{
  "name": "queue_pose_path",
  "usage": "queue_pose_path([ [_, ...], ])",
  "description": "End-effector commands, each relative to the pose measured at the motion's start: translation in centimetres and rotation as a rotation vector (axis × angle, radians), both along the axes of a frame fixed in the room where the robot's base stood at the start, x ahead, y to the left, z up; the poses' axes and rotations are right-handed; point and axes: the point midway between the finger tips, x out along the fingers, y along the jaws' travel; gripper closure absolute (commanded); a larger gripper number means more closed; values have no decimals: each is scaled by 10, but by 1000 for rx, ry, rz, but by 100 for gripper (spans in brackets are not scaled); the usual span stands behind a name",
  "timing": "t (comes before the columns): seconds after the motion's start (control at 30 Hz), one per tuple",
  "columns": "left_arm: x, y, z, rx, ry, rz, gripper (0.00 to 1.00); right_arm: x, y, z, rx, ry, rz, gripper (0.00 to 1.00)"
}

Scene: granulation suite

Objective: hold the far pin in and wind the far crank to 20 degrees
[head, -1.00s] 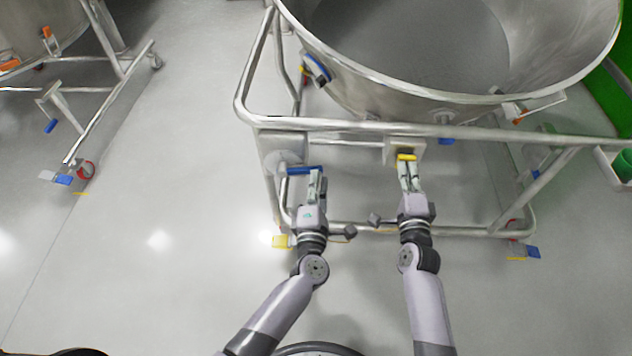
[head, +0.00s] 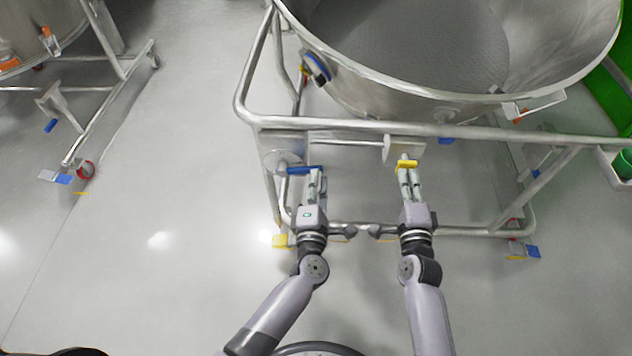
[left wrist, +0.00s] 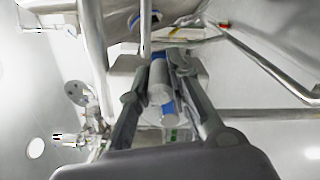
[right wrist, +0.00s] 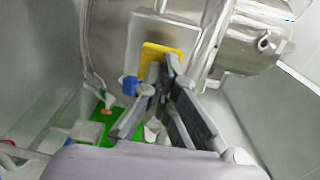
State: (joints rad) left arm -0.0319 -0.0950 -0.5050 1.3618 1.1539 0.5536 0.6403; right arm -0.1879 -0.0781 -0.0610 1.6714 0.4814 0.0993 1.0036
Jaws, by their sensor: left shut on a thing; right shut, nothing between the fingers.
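The crank has a blue handle (head: 305,170) beside a round grey disc (head: 278,161), under the near rail of the bin's frame. My left gripper (head: 316,178) is shut on this blue handle. In the left wrist view the blue part (left wrist: 167,104) shows between the fingers, with a grey cylinder in front of it. The pin has a yellow head (head: 407,163), to the right of the crank. My right gripper (head: 406,174) is shut and empty, its tips at the yellow head. In the right wrist view the yellow head (right wrist: 160,52) lies just beyond the tips; contact is unclear.
A large steel bin (head: 440,108) stands in a tubular frame (head: 350,124) close above both grippers. A lower rail (head: 465,232) runs near my wrists. Another frame on castors (head: 110,100) stands at the left. The floor (head: 170,190) between is clear.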

Motion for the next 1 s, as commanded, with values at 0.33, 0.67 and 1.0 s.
queue_pose_path([
  [0.33, 0, 1, -1, 0, 2, 0, 100, -29, 0, -1, -1, 3, 1, 100],
  [0.67, 0, 1, -1, 0, 2, 1, 100, -52, 0, -1, -1, 1, 1, 100],
  [1.0, 0, 1, -1, 0, 2, 2, 100, -54, 0, -1, -1, 1, 1, 100],
])
